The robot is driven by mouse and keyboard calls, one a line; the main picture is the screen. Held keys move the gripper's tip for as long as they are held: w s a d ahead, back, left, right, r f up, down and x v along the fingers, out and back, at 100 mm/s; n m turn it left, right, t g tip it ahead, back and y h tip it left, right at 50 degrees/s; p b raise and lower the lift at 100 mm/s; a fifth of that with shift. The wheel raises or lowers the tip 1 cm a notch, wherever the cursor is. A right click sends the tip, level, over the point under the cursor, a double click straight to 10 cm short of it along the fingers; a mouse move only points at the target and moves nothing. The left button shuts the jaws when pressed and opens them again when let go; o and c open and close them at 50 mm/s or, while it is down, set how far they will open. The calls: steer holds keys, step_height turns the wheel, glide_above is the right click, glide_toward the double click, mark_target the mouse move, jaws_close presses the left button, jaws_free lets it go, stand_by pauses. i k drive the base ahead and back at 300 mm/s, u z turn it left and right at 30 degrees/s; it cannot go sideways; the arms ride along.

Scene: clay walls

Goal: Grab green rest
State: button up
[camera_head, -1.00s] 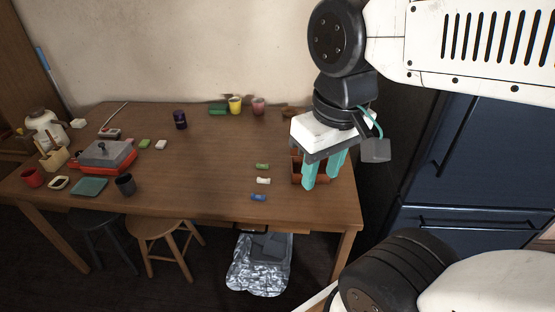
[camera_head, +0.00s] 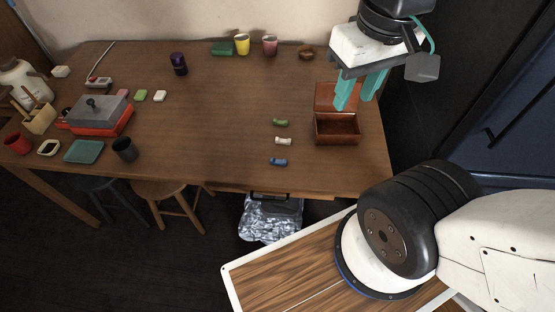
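My gripper (camera_head: 357,104) has two teal fingers pointing down. They are apart with nothing seen between them. It hangs over the box area, to the right of the green rest and apart from it.
The open brown box (camera_head: 337,129) stands near the table's right end, its lid (camera_head: 337,96) raised. Cups, yellow (camera_head: 242,44) and pink (camera_head: 270,46), and a small brown bowl (camera_head: 306,53) stand at the back. A red-based grill (camera_head: 100,119) is at the left. The table's middle is clear.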

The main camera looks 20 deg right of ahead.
mark_target(276, 123)
steer(key=u, duration=0.05)
steer(key=k, duration=0.5)
steer(key=u, duration=1.9)
steer(key=i, duration=1.35)
steer(key=z, duration=3.05)
steer(key=i, duration=0.5)
steer(key=u, duration=0.1)
